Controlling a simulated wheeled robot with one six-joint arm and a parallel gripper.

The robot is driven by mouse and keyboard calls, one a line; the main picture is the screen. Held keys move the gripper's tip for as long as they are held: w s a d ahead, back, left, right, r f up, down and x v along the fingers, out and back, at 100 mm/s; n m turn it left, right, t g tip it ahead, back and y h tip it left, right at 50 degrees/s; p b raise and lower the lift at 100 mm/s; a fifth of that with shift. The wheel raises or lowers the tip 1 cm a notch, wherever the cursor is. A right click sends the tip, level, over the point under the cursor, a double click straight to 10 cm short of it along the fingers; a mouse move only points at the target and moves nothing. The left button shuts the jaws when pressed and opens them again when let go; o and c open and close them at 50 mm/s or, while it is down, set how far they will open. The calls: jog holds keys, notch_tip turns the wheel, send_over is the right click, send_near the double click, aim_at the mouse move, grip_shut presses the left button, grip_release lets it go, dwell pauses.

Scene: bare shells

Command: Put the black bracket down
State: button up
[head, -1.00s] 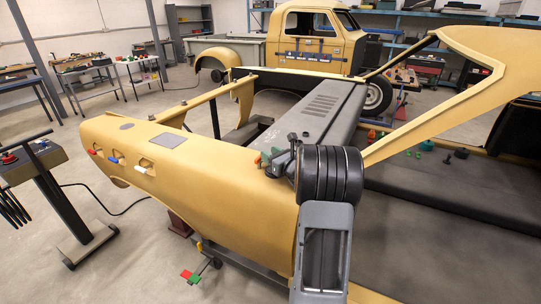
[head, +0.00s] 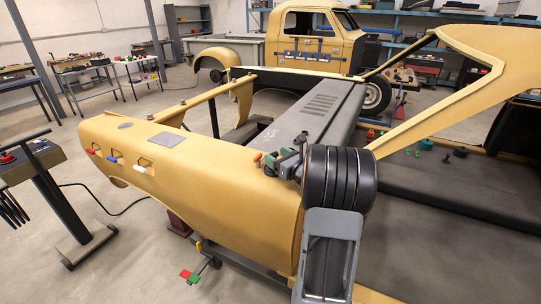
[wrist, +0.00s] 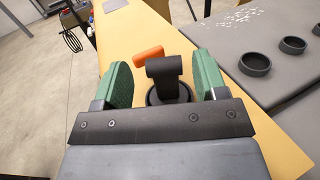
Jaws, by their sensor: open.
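A black bracket (wrist: 165,72) stands on the yellow panel, between the green finger pads of my gripper (wrist: 160,62) in the wrist view. Its top is a short crossbar on a post, and its lower part is dark and partly hidden by my gripper. The jaws are apart, with a gap on each side of the bracket. In the head view my gripper (head: 279,157) is low over the right end of the yellow panel (head: 215,175). I cannot make out the bracket there.
Black round cups (wrist: 255,63) stand on the grey surface to the right. Red, blue and white handles (head: 115,161) sit on the panel's left side. A dark stand (head: 62,195) is at far left.

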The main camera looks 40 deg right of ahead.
jog(key=s, duration=0.4)
jog(key=s+b, duration=0.1)
jog(key=s, duration=0.1)
jog(key=shift+s+d+f, duration=0.1)
jog(key=shift+s+d, duration=0.25)
jog(key=shift+s, duration=0.05)
jog(key=shift+s+a, duration=0.15)
jog(key=shift+s, duration=0.1)
jog(key=s+a+f+n+g+y, duration=0.1)
jog(key=a+n+g+y, duration=0.15)
jog(key=a+n, duration=0.45)
jog(key=s+a+n+g+y, duration=0.15)
jog(key=a+n+g, duration=0.25)
jog(key=a, duration=0.4)
jog(key=s+a+f+n+g+y, duration=0.1)
jog(key=a+n+g+y, duration=0.1)
jog(key=a+n+g, duration=0.35)
jog(key=s+a+n+h, duration=0.3)
jog(key=s+n+h, duration=0.1)
jog(key=n, duration=0.5)
jog(key=s+a+n+g+h, duration=0.1)
jog(key=s+a+n+h, duration=0.2)
jog(key=s+n, duration=0.3)
jog(key=n, duration=0.3)
jog(key=shift+s+a+f+g+h, duration=0.25)
jog(key=shift+a+f+g+h, duration=0.05)
jog(key=shift+f+h, duration=0.1)
